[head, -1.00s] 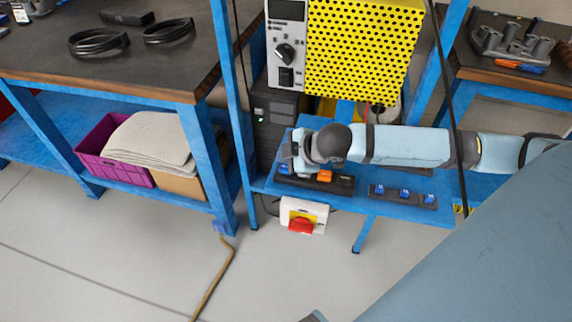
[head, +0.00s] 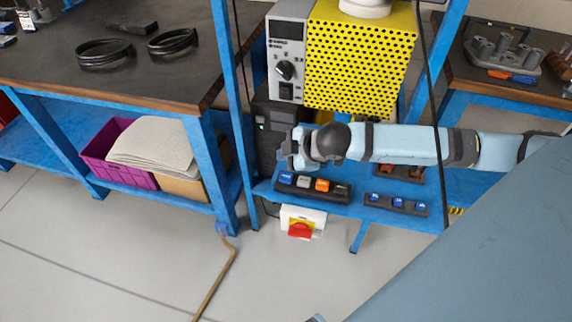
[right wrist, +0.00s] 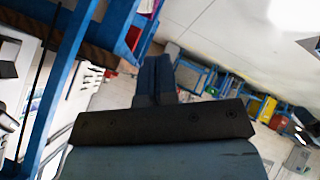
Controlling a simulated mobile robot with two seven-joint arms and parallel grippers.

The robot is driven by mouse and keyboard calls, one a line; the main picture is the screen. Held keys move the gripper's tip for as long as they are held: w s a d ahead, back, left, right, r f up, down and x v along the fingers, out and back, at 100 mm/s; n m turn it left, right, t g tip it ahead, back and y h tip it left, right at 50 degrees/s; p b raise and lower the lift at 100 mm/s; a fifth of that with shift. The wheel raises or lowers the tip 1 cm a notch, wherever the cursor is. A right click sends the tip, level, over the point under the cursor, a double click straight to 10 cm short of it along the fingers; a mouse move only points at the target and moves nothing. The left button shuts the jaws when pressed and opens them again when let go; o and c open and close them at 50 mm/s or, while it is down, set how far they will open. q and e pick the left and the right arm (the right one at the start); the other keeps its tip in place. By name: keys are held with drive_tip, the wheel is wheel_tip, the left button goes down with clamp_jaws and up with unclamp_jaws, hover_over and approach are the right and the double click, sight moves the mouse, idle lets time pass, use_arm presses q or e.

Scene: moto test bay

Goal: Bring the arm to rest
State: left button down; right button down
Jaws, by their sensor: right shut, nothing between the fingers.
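My right arm (head: 400,145) reaches in from the right in the head view. Its gripper (head: 287,152) is above the back of the blue shelf (head: 372,212), just behind and above a black switch block (head: 312,188) with blue, grey and orange rockers. It looks apart from the block. In the right wrist view the two fingers (right wrist: 156,76) are together with nothing between them. The left gripper is not visible in the head view.
A yellow perforated box (head: 360,55) with a grey control panel (head: 286,60) stands behind the arm. A blue post (head: 232,100) is left of the gripper. A second switch strip (head: 396,204) is on the shelf. A red switch (head: 300,228) hangs below.

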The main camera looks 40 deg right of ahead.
idle(0.5)
